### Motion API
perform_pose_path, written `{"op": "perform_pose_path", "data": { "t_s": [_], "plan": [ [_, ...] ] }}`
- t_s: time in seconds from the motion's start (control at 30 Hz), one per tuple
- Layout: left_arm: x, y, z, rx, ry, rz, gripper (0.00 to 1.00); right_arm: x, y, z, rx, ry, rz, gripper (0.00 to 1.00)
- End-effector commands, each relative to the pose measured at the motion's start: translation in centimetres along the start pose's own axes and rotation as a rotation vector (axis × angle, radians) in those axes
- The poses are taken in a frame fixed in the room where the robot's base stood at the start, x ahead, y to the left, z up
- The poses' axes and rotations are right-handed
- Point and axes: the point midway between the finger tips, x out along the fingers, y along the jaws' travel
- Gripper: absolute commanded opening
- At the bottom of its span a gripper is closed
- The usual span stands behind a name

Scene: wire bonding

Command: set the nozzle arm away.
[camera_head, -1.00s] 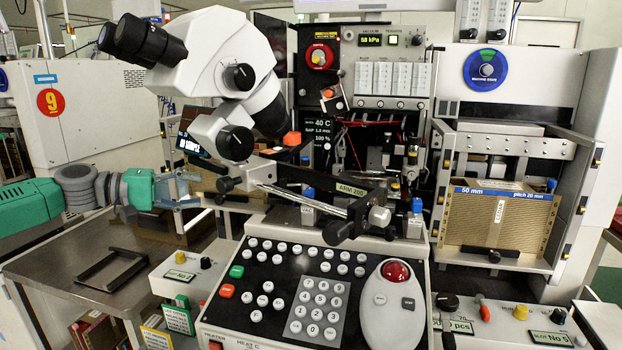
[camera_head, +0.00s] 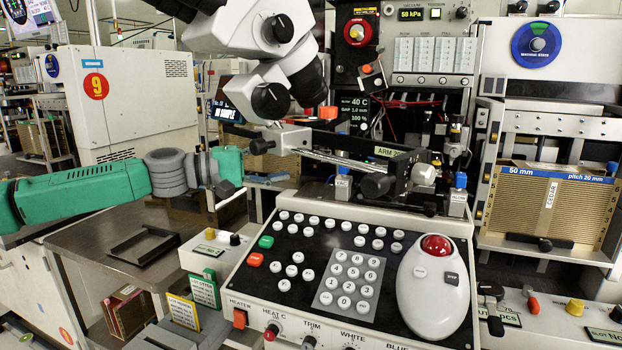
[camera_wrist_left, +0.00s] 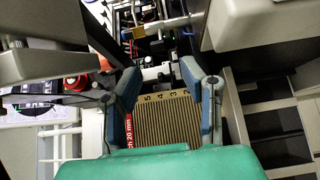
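The nozzle arm (camera_head: 350,146) is a black bar marked ARM 200, with bright metal rods and a dark knob, reaching across behind the keypad console in the head view. My left gripper (camera_head: 262,180) is left of it, past the grey wrist, with its fingers largely hidden and apart from the bar. In the left wrist view, the left gripper (camera_wrist_left: 160,75) has its two blue-grey fingers spread with nothing between them. Behind the gap shows a ribbed brown magazine (camera_wrist_left: 163,120) with a red label. My right gripper is not in view.
The microscope (camera_head: 270,60) hangs above the bar. The keypad console (camera_head: 300,215) with a red trackball (camera_head: 437,246) stands in front. A blue-labelled magazine (camera_head: 560,200) is at right. A metal side table (camera_head: 100,235) with a black tray frame (camera_head: 145,247) is at left.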

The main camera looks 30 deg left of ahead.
Motion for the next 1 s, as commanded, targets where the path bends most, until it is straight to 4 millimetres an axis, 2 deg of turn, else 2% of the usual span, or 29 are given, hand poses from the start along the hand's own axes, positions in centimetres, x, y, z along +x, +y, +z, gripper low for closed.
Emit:
{"op": "perform_pose_path", "data": {
  "t_s": [0.03,0.3,0.5,0.83,0.87,0.93,0.97,1.0],
  "plan": [
    [0.7,-0.7,0.1,0.003,-0.003,-0.004,0.36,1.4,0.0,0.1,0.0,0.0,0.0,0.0],
    [4.5,-0.6,0.2,-0.001,-0.004,-0.003,0.36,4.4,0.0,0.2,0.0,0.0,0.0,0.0],
    [6.3,-0.2,0.1,0.0,-0.002,0.0,0.36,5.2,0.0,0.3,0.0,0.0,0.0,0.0],
    [6.6,0.1,0.1,-0.001,-0.003,0.002,0.36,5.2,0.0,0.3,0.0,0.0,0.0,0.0],
    [6.6,0.1,0.1,-0.001,-0.003,0.002,0.29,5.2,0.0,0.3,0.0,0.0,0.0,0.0],
    [6.6,0.1,0.1,-0.001,-0.003,0.002,0.05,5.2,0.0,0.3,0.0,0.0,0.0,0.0],
    [6.6,0.0,0.1,-0.001,-0.003,0.001,0.0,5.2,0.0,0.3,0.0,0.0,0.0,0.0],
    [6.6,0.0,0.1,-0.001,-0.003,0.001,0.0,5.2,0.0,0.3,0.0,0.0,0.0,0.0]
  ]
}}
